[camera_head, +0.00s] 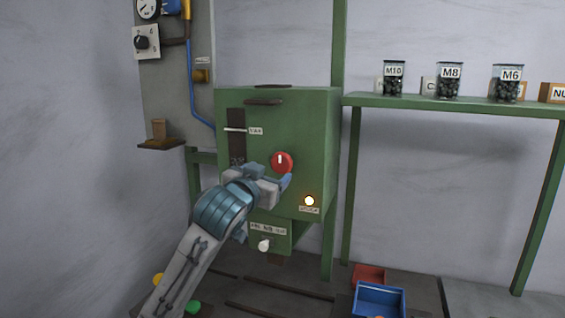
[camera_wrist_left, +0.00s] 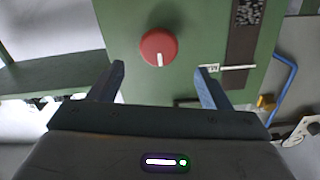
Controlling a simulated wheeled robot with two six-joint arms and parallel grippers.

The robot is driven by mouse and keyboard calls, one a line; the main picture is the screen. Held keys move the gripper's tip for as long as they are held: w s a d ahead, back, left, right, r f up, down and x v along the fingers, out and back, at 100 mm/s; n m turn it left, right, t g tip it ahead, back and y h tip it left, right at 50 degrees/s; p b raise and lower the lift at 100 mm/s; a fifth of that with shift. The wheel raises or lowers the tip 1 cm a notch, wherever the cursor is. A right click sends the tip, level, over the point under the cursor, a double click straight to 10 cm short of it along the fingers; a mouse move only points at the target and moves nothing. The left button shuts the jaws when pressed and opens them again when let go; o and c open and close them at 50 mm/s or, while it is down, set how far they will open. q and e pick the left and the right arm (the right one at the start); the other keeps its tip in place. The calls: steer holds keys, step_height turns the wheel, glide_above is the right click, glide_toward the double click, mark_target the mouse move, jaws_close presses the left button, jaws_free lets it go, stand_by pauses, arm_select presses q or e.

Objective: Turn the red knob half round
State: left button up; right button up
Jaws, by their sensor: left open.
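The red knob (camera_head: 282,162) sits on the front of a green machine cabinet (camera_head: 262,110). Its white mark points up in the head view. In the left wrist view the red knob (camera_wrist_left: 158,47) is ahead of the fingers and left of the middle, with its white mark toward the gripper. My left gripper (camera_head: 277,178) is just below the knob in the head view. It also shows in the left wrist view (camera_wrist_left: 160,80), open, with nothing between its two blue fingers. I see no contact with the knob. My right gripper is in neither view.
A slot with a white pointer (camera_head: 235,129) is left of the knob. A lit lamp (camera_head: 309,201) is lower right, and a white knob (camera_head: 263,245) is below. A green shelf (camera_head: 450,102) holds jars at right. A blue bin (camera_head: 379,300) stands low at right.

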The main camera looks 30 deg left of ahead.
mark_target(280, 163)
arm_select(q)
steer(key=p+x, duration=0.4)
steer(key=x, duration=0.5)
steer(key=shift+w+a+f+p, duration=0.1)
steer(key=shift+w+a+p, duration=0.05)
steer(key=shift+w+p, duration=0.4)
steer(key=shift+w, duration=0.1)
steer(key=c, duration=0.9)
steer(key=shift+b, duration=0.3)
